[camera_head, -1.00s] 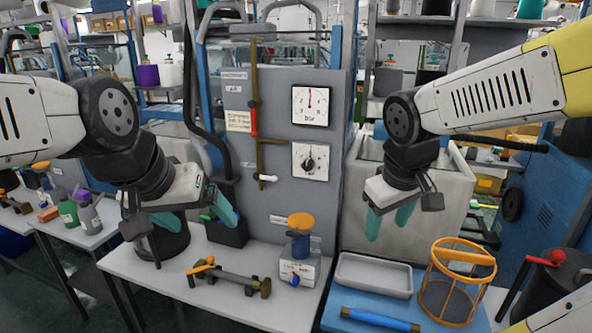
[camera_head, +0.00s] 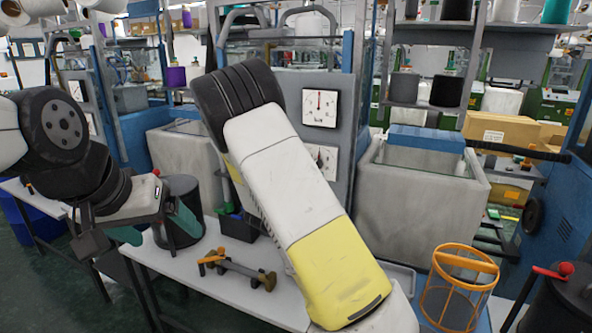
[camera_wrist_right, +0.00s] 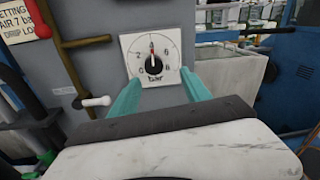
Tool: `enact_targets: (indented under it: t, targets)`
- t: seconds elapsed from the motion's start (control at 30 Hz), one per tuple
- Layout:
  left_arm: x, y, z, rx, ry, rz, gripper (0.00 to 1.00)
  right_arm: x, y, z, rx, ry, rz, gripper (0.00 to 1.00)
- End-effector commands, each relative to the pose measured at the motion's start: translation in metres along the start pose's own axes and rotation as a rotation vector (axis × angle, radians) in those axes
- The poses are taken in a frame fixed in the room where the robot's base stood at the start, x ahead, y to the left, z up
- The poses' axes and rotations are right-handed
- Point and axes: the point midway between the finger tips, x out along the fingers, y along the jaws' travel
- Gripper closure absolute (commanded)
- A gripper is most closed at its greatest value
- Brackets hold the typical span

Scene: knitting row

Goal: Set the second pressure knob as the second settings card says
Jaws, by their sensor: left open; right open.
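In the right wrist view a black pressure knob (camera_wrist_right: 153,64) sits on a white square dial (camera_wrist_right: 136,46) marked in bar, its pointer roughly upward. My open right gripper (camera_wrist_right: 161,80) faces it, one teal finger to each lower side; contact cannot be told. In the head view my right arm hides the gripper and part of the dial (camera_head: 327,154); a gauge (camera_head: 320,107) shows above it. My left gripper (camera_head: 155,228) is open and empty at the left.
A red-handled pipe valve (camera_wrist_right: 42,15) and a white-tipped brown rod (camera_wrist_right: 95,101) lie left of the dial. In the head view, an orange-handled fitting (camera_head: 235,270) lies on the white table (camera_head: 185,270), and an orange basket (camera_head: 460,285) stands at the right.

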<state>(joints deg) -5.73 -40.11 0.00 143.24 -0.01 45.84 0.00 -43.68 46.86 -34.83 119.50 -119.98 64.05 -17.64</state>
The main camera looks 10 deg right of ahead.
Motion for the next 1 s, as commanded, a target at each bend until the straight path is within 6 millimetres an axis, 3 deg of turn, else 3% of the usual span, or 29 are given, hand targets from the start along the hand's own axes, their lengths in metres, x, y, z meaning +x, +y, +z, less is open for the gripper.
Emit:
enact_targets:
  t: [0.17, 0.6, 0.97, 1.0]
  targets:
    - [0.0, 0.0, 0.0, 0.0, 0.0, 0.0, 0.14, 0.01, 0.009, 0.0, -0.034, -0.021, 0.027, 0.44]
    - [0.0, 0.0, 0.0, 0.0, 0.0, 0.0, 0.14, 0.072, 0.011, 0.001, -0.03, -0.018, 0.025, 0.44]
    - [0.0, 0.0, 0.0, 0.0, 0.0, 0.0, 0.14, 0.078, 0.011, 0.001, -0.03, -0.016, 0.026, 0.44]
    - [0.0, 0.0, 0.0, 0.0, 0.0, 0.0, 0.14, 0.078, 0.011, 0.001, -0.03, -0.016, 0.026, 0.52]
